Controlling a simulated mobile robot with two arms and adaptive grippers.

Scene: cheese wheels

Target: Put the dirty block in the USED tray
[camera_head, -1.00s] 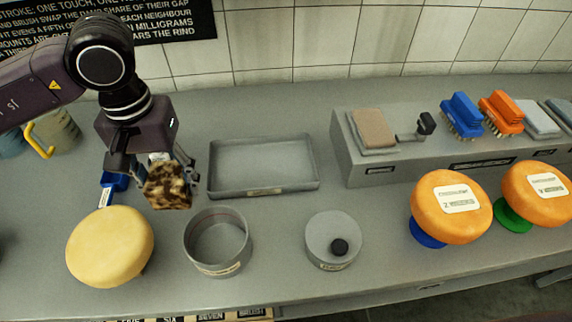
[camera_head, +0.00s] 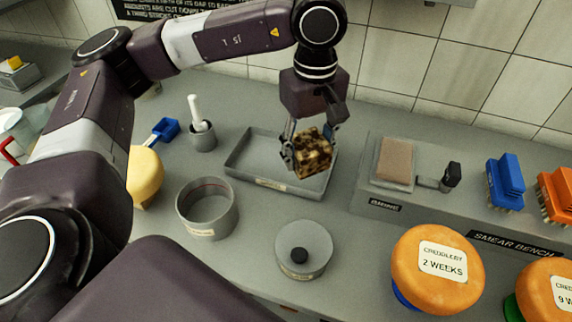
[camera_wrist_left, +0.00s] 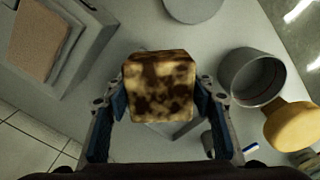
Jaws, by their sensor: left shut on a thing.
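The dirty block (camera_head: 312,155) is a tan cube with dark brown blotches. My left gripper (camera_head: 308,146) is shut on it, with one finger on each side. In the head view the block shows over the right part of a shallow grey rectangular tray (camera_head: 262,184), which has a small label on its front that I cannot read. Whether the block touches the tray floor is unclear. In the left wrist view the block (camera_wrist_left: 160,88) sits between the two fingers and hides most of what lies beneath. My right gripper is not in view.
In front stand an open round grey container (camera_head: 207,222) and a lidded pot (camera_head: 303,252) with a black knob. A raised bench (camera_head: 380,206) with a brown pad (camera_head: 394,160) and brushes stands right. Orange cheese wheels (camera_head: 437,268) are front right; a mortar (camera_head: 203,138) is behind left.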

